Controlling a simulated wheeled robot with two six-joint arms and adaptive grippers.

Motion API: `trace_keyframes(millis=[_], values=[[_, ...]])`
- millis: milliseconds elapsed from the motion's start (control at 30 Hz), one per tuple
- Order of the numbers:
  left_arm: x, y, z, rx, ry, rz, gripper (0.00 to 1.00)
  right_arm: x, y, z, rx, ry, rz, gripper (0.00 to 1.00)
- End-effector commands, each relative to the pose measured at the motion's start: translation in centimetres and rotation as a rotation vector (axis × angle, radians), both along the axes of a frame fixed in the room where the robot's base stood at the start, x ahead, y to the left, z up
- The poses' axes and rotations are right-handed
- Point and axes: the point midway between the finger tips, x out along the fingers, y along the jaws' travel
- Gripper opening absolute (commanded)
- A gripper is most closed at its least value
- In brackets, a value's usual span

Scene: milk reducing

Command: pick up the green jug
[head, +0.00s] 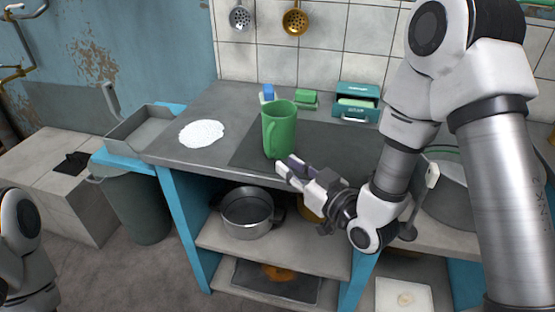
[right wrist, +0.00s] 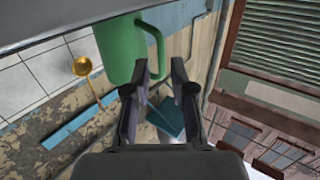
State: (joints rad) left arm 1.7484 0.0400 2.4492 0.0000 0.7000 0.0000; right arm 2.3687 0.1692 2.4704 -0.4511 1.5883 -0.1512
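The green jug (head: 282,130) stands upright on the counter, its handle facing front left in the head view. My right gripper (head: 288,167) is just in front of the jug, low near the counter's front edge. The right wrist view shows its two fingers (right wrist: 159,72) apart, with the jug (right wrist: 117,50) beyond them. The jug's handle appears in line with the gap between the fingertips; I cannot tell whether they touch it. My left gripper is outside the head view; only part of my left arm shows at the lower left.
The counter (head: 225,105) holds a white round patch (head: 201,133), a blue item (head: 267,93), green sponges (head: 306,98) and a teal box (head: 357,101) behind the jug. A metal pot (head: 247,212) sits on the shelf below.

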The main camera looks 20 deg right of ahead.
Motion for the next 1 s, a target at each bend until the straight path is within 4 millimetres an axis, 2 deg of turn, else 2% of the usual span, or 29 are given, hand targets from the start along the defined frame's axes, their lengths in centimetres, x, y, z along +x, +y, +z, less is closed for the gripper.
trace_keyframes(millis=[33, 133, 333, 533, 633, 800, 867, 900, 1000], values=[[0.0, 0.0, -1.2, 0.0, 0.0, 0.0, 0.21, 0.1, 0.0, -0.3, 0.003, -0.021, 0.001, 0.24], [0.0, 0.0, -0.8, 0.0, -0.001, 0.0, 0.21, 1.0, 0.3, 0.6, 0.001, -0.035, 0.003, 0.24], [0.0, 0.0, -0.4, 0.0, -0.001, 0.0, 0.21, 3.5, 1.3, 0.8, 0.002, -0.031, 0.004, 0.24], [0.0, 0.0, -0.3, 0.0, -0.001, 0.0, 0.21, 6.8, 2.5, 0.9, 0.001, -0.03, 0.004, 0.24], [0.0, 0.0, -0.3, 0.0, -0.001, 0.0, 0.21, 7.5, 2.7, 0.9, 0.004, -0.029, 0.002, 0.24], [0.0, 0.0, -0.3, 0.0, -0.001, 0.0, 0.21, 7.5, 2.7, 0.8, 0.005, -0.028, 0.001, 0.24], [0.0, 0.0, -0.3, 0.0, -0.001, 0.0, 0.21, 7.5, 2.7, 0.8, 0.005, -0.028, 0.001, 0.03], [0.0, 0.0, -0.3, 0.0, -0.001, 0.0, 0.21, 7.5, 2.7, 0.8, 0.005, -0.028, 0.001, 0.0], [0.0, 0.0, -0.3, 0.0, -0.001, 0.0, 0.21, 7.5, 2.6, 0.8, 0.005, -0.028, 0.001, 0.0]])
